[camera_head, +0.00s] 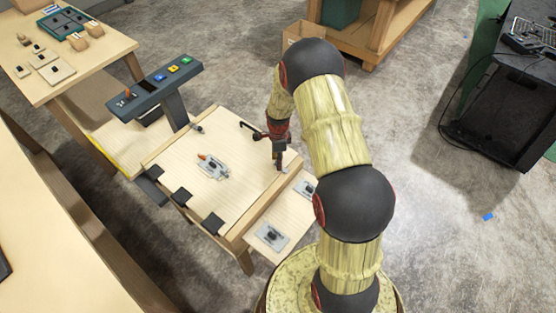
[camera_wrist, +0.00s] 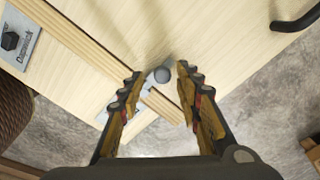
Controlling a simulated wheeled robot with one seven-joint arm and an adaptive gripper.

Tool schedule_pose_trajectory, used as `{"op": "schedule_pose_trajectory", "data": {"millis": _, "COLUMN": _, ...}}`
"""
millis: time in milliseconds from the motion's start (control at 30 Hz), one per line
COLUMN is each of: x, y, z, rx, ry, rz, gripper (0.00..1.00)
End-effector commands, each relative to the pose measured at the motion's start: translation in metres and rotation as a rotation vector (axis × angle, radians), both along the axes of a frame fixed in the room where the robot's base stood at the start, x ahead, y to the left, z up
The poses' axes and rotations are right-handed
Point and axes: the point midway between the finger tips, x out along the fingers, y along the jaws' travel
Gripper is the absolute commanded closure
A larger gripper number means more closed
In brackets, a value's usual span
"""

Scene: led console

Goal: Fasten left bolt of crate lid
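The crate lid (camera_head: 235,195) is a pale wooden panel, and it fills much of the wrist view (camera_wrist: 215,40). My gripper (camera_head: 281,165) is low over the lid's right edge. In the wrist view my gripper (camera_wrist: 158,78) is open, with a grey rounded knob (camera_wrist: 162,74) between or just beyond its fingertips. The knob appears to belong to a bolt, with a grey metal plate (camera_wrist: 148,88) partly visible beside it. Contact with the fingers cannot be told. The bolt is hard to make out in the head view, where my gripper partly covers it.
A latch with an orange lever (camera_head: 212,165) sits mid-lid. A black bar handle (camera_head: 252,130) stands at the lid's far side. Label plates (camera_head: 270,236) lie on the front ledge. A button console (camera_head: 155,88) stands behind left. Bare floor (camera_head: 430,150) lies to the right.

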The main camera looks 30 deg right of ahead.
Motion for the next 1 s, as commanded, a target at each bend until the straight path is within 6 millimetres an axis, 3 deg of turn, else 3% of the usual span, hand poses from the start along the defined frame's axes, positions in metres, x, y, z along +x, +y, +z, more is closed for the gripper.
{"op": "schedule_pose_trajectory", "data": {"millis": 367, "x": 0.002, "y": 0.000, "z": 0.008, "rx": -0.001, "ry": -0.005, "rz": 0.000, "gripper": 0.65}}
{"op": "schedule_pose_trajectory", "data": {"millis": 800, "x": 0.001, "y": -0.001, "z": 0.089, "rx": -0.001, "ry": -0.004, "rz": 0.000, "gripper": 0.65}}
{"op": "schedule_pose_trajectory", "data": {"millis": 1000, "x": 0.001, "y": 0.000, "z": 0.113, "rx": 0.000, "ry": -0.001, "rz": -0.001, "gripper": 0.65}}
